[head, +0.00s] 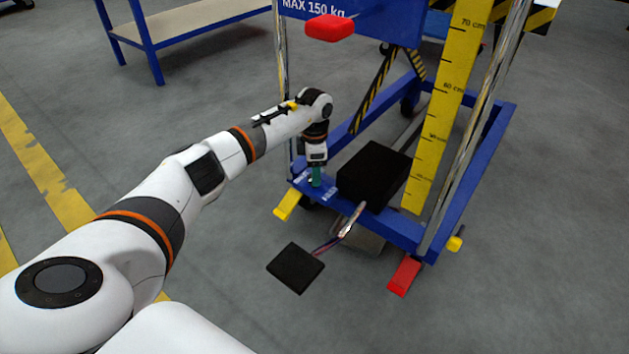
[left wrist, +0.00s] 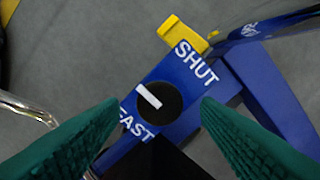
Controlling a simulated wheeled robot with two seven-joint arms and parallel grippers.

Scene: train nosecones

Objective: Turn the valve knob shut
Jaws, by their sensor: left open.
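The valve knob (left wrist: 165,108) is a round black disc with a white pointer bar, on a blue plate in the left wrist view. The word SHUT is printed to its upper right and FAST to its lower left. The pointer bar lies toward the upper left, between the two words. My left gripper (head: 316,178) points down over the blue frame's near left corner. The knob cannot be made out in the head view.
A black block (head: 375,174) stands on the blue frame (head: 478,172) right beside my gripper. A black pedal (head: 296,268) sticks out in front. A yellow ruler (head: 445,105) and chrome posts rise at the right. A red handle (head: 330,27) is above.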

